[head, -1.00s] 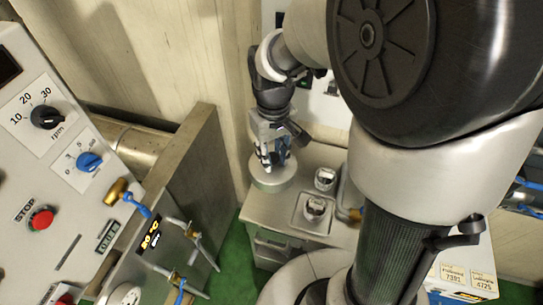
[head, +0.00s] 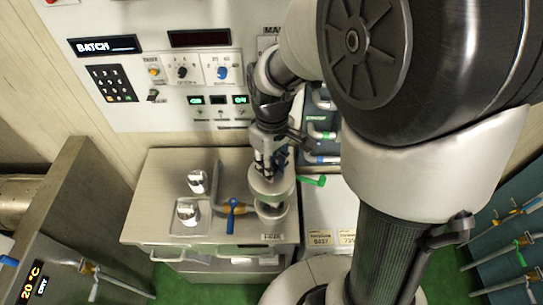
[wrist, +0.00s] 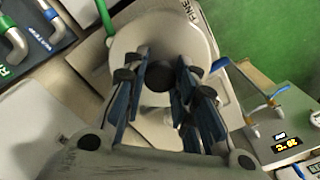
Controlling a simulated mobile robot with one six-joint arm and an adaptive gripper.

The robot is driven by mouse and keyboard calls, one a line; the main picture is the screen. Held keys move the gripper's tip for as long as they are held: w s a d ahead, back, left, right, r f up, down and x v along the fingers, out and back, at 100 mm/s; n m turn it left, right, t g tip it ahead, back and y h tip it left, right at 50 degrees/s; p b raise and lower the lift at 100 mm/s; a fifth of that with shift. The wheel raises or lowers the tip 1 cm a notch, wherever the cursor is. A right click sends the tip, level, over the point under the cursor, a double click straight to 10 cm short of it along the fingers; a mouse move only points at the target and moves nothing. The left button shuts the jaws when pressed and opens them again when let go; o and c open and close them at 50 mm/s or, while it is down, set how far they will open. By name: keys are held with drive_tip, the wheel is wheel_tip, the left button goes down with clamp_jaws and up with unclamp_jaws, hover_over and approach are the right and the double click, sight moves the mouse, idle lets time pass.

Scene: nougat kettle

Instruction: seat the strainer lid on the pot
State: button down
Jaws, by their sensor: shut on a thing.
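My gripper (head: 266,170) points down over the right part of the steel cabinet top. It is shut on the dark knob (wrist: 160,76) of the strainer lid. The lid (head: 272,184) is a pale round disc; it also shows under the fingers in the wrist view (wrist: 196,40). A round metal vessel (head: 272,211), apparently the pot, shows just below and in front of the lid in the head view. The lid hides part of it. I cannot tell whether the two touch. In the wrist view the lid hides most of what lies under it.
Two small metal cups (head: 188,213) stand left on the cabinet top (head: 155,185). A blue-handled valve (head: 232,208) stands between them and the vessel. A green lever (head: 312,180) sticks out right of the lid. A control panel (head: 165,45) rises behind.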

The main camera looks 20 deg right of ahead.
drive_tip(key=shift+d, duration=0.2)
drive_tip(key=shift+a+f+b, duration=0.25)
drive_tip(key=shift+f+b, duration=0.15)
drive_tip(key=shift+f, duration=0.1)
drive_tip(key=shift+d+f+b, duration=0.1)
drive_tip(key=shift+f+b, duration=3.25)
drive_tip(key=shift+f, duration=0.95)
drive_tip(key=shift+f+b, duration=0.75)
drive_tip(key=shift+f, duration=0.85)
idle(0.4)
drive_tip(key=c, duration=1.2)
unclamp_jaws()
drive_tip(key=o, duration=0.5)
drive_tip(key=shift+c, duration=0.2)
